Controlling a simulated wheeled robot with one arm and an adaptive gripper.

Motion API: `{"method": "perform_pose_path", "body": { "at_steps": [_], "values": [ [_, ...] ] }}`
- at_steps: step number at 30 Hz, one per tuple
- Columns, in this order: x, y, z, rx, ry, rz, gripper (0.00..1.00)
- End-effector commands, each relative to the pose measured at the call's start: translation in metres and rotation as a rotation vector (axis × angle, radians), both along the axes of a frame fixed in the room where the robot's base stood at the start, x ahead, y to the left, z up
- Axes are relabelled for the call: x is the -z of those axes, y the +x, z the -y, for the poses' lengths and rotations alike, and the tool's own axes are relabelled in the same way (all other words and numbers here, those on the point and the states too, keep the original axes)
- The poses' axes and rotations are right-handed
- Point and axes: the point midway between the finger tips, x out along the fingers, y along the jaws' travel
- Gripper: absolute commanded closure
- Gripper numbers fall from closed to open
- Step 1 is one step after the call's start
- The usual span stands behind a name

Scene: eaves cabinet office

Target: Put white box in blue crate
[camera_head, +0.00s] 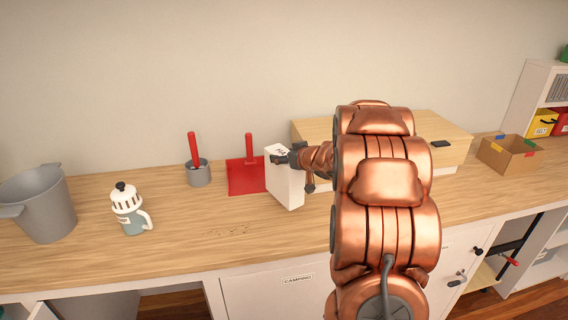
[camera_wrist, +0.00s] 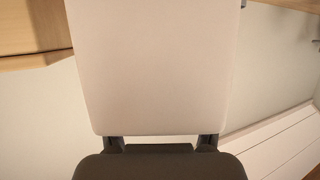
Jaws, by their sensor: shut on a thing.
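The white box (camera_head: 284,184) is upright over the wooden counter, just right of the red dustpan. My gripper (camera_head: 285,158) is shut on the top part of the white box, reaching in from the right. In the wrist view the white box (camera_wrist: 155,65) fills the middle, held between the fingers of my gripper (camera_wrist: 160,143). I cannot tell whether its base touches the counter. No blue crate shows in either view.
On the counter (camera_head: 190,245) stand a grey bucket (camera_head: 40,203), a white-and-teal jug (camera_head: 129,208), a grey pot (camera_head: 199,174) with a red handle, and a red dustpan (camera_head: 245,176). A cardboard box (camera_head: 507,157) is far right. The front middle counter is mostly free, with some crumbs.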

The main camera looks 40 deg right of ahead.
Motion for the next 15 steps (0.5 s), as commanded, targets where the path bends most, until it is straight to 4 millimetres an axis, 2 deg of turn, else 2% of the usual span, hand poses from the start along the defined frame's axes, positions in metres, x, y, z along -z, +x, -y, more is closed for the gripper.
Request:
{"method": "perform_pose_path", "body": {
  "at_steps": [4,10,15],
  "values": [
    [0.005,0.006,-0.002,-0.001,0.001,-0.001,1.00],
    [0.029,0.005,-0.001,-0.001,0.004,-0.001,1.00],
    [0.035,0.005,-0.001,0.001,0.000,0.002,1.00]
  ]
}}
